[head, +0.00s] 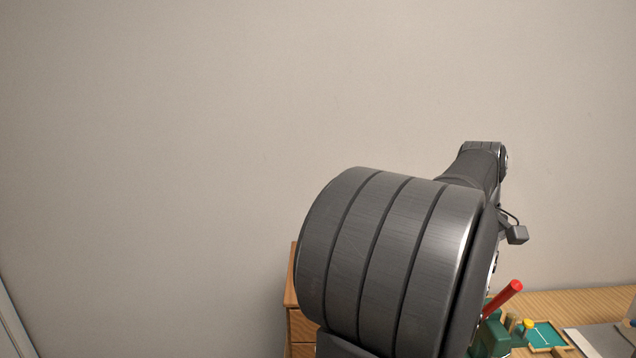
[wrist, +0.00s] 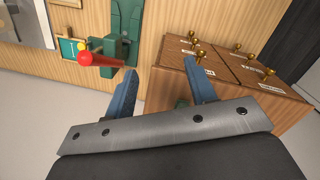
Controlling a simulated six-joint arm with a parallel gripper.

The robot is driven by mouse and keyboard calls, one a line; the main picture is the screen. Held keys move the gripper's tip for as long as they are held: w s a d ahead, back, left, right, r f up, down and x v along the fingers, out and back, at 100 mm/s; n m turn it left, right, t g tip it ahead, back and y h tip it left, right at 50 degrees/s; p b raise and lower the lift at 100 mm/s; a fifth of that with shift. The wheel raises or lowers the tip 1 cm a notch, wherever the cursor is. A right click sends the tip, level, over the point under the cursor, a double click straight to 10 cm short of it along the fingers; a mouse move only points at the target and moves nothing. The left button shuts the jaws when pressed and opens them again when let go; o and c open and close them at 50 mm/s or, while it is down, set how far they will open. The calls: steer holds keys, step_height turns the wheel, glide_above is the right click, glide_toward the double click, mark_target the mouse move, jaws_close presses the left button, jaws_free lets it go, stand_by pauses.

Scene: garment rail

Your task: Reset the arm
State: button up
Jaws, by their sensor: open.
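In the wrist view, my gripper (wrist: 162,68) shows two blue fingers spread wide apart with nothing between them. Its left fingertip appears near the foot of a green fixture (wrist: 118,35); I cannot tell whether they touch. Its right fingertip appears in front of the wooden drawer unit (wrist: 185,85). In the head view, my dark grey arm fills the lower middle and reaches back to the right. The gripper's fingers are not visible there.
A red lever (wrist: 100,60) sticks out from the green fixture; its red handle (head: 503,299) also shows in the head view. The drawer unit has brass knobs and labels. A wooden table (head: 590,300) carries a teal tray (head: 545,335). The wall at left is bare.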

steer(key=a+r+n, duration=0.4)
steer(key=a+n, duration=0.1)
steer(key=n, duration=0.7)
steer(key=shift+t, duration=0.4)
steer(key=w+a+f, duration=0.2)
steer(key=w, duration=0.1)
steer(key=w+a+f, duration=0.2)
steer(key=w+f, duration=0.1)
steer(key=w+a+f, duration=0.2)
steer(key=w+a, duration=0.1)
steer(key=shift+f, duration=0.15)
stand_by(0.7)
